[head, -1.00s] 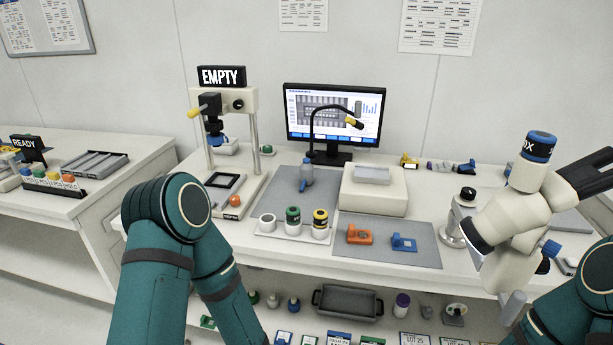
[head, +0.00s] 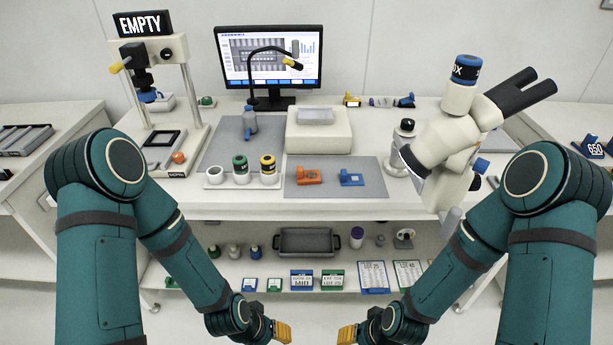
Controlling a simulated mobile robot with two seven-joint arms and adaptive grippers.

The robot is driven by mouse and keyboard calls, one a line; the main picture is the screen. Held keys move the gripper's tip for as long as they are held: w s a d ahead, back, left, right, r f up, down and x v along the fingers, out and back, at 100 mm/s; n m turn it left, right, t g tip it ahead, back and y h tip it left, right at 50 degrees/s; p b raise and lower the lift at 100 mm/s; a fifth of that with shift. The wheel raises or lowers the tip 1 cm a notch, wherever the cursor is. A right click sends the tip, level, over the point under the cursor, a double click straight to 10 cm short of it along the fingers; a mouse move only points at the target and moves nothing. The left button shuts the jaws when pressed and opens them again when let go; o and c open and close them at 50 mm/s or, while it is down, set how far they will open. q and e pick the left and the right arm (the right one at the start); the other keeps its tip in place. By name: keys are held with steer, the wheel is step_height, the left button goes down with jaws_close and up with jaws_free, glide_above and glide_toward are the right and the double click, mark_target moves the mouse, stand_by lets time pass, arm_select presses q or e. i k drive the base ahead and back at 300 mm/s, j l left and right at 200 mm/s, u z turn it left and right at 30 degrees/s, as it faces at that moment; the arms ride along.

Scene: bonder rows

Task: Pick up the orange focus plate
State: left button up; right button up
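The orange focus plate (head: 309,176) lies on a grey mat (head: 334,189) near the front edge of the white bench. A similar blue plate (head: 351,178) lies just to its right on the same mat. My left gripper (head: 282,331) and my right gripper (head: 347,334) are low in front of the bench at the bottom of the picture, well below and nearer than the plate. Only their yellowish fingertips show clearly. Whether they are open or shut does not show. Nothing is seen held in either.
A press stand (head: 160,90) is at the left. The shelf below holds a grey tray (head: 306,242) and several cards.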

mark_target(310, 176)
steer(key=i+j, duration=0.15)
steer(key=j, duration=0.15)
steer(key=i+j, duration=0.3)
steer(key=j, duration=0.25)
steer(key=i+j+z, duration=0.1)
steer(key=j+z, duration=0.3)
steer(key=i+j+z, duration=0.1)
steer(key=z, duration=0.3)
steer(key=j, duration=0.1)
